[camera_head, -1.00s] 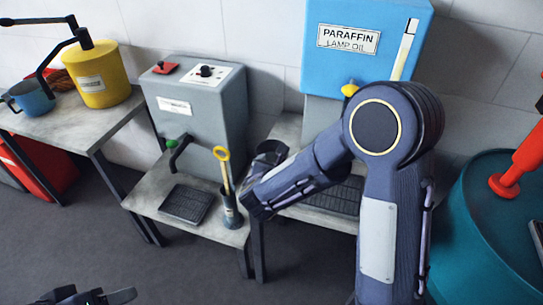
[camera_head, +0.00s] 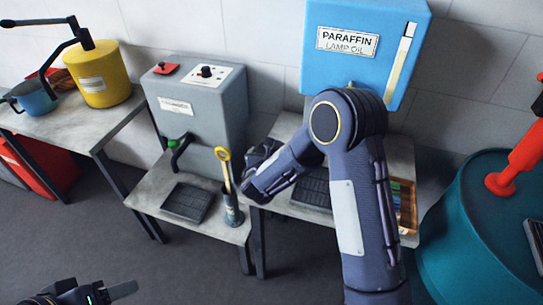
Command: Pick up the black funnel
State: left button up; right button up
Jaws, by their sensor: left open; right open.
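I cannot make out a black funnel for certain in the head view; the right forearm hides part of the bench below the blue paraffin tank (camera_head: 345,65). My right gripper (camera_head: 262,158) is beyond the end of that forearm, dark and small, beside the grey dispenser (camera_head: 205,110). It is open, but its fingers are hard to separate from the dark shapes there. My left gripper (camera_head: 100,292) is open at the bottom left edge, low over the floor and away from the benches, only partly in view.
A dark holder (camera_head: 233,210) with a yellow-handled tool (camera_head: 225,165) stands near the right gripper. A black drip grille (camera_head: 188,202) lies on the bench. A wooden tray (camera_head: 405,207) is right of the arm. A teal drum (camera_head: 480,240) stands at right.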

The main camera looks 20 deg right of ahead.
jog(key=c, duration=0.7)
notch_tip(320, 180, up, 10)
jog(key=shift+c, duration=0.2)
jog(key=shift+r, duration=0.15)
